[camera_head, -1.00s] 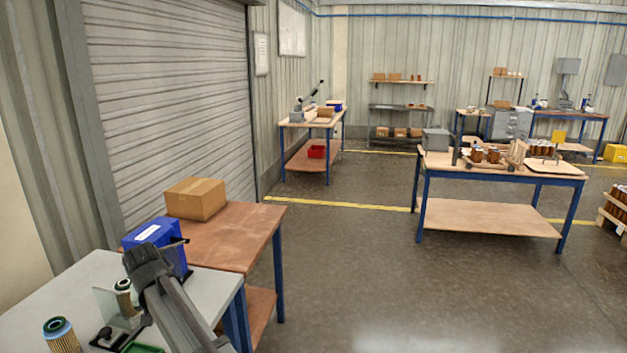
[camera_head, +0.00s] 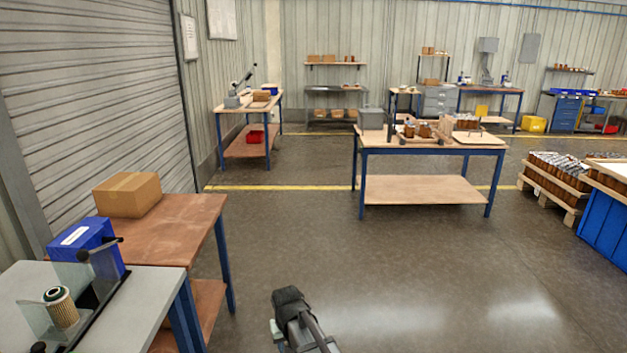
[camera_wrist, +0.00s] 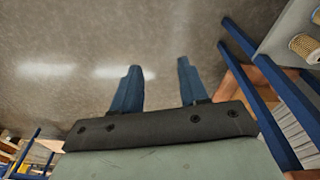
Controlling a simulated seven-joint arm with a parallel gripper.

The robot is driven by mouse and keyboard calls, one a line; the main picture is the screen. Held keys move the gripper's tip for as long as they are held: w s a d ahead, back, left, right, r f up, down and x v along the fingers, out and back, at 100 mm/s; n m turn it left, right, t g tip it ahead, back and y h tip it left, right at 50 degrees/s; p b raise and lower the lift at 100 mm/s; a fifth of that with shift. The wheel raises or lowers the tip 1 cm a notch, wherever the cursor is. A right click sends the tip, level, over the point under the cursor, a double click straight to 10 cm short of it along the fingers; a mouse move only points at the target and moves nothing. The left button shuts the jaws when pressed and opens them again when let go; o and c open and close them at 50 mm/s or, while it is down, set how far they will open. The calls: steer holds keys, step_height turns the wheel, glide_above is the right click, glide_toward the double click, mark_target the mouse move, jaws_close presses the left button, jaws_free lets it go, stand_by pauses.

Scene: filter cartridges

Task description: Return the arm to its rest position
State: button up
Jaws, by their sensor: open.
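In the wrist view my gripper (camera_wrist: 157,88) is open. Its two blue fingers stand apart with nothing between them, and bare floor shows beyond. In the head view part of my arm (camera_head: 300,322) shows at the bottom middle, over the floor and to the right of the tables; the fingertips cannot be made out there. A filter cartridge (camera_head: 62,308) with a pleated tan body and dark green top stands at a clear panel on the grey table (camera_head: 150,300) at the lower left.
A cardboard box (camera_head: 128,194) rests on the brown table (camera_head: 190,215). A wooden workbench (camera_head: 430,147) stands farther off, with crates of cartridges (camera_head: 555,175) at right. The floor between is clear.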

steer(key=s+d+f+m+g, duration=0.1)
steer(key=s+d+f, duration=0.25)
steer(key=d, duration=0.45)
steer(key=s+d+f+m, duration=0.1)
steer(key=s+d+f, duration=0.25)
steer(key=d, duration=0.45)
steer(key=s+d+f+m+g, duration=0.1)
steer(key=s+d+f, duration=0.25)
steer(key=d, duration=0.45)
steer(key=s+f+g, duration=0.3)
steer(key=s+f, duration=0.6)
steer(key=s, duration=0.6)
steer(key=s+f+g, duration=0.3)
steer(key=s+f, duration=0.7)
steer(key=s, duration=0.5)
